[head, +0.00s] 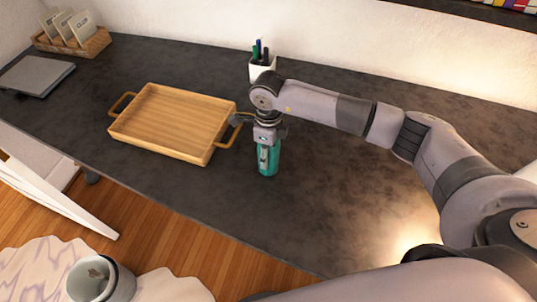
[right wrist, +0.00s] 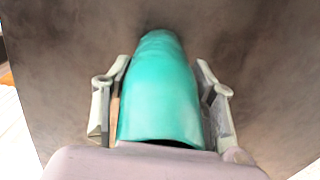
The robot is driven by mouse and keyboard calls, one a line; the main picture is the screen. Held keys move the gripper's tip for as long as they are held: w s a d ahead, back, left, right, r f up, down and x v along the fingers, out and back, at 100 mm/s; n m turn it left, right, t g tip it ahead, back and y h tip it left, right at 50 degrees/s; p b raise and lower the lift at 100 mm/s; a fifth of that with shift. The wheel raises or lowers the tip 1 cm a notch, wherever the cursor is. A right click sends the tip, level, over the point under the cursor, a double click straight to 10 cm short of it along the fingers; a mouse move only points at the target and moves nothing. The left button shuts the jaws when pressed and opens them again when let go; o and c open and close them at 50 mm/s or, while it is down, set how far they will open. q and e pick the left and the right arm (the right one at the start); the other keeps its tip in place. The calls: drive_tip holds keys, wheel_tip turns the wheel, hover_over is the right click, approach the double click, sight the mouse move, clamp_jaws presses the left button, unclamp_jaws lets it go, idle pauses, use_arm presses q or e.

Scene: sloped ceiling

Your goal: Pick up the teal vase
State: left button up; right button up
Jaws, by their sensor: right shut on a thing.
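The teal vase (head: 268,163) stands on the dark desk, just right of the wooden tray, with its upper part hidden behind my gripper in the head view. My right gripper (head: 266,143) comes down on it from above and is shut on it. In the right wrist view the teal vase (right wrist: 160,90) fills the space between the two fingers of my right gripper (right wrist: 160,105), one finger on each side. My left gripper is not in view.
A wooden tray (head: 170,122) with two handles lies left of the vase, its right handle close to my gripper. A white pen cup (head: 262,70) stands behind. A closed grey laptop (head: 35,75) and a basket (head: 75,45) sit at far left. The desk (head: 340,190) is clear to the right.

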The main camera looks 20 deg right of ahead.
drive_tip(key=c, duration=0.6)
drive_tip(key=shift+c, duration=0.6)
drive_tip(key=shift+r, duration=0.15)
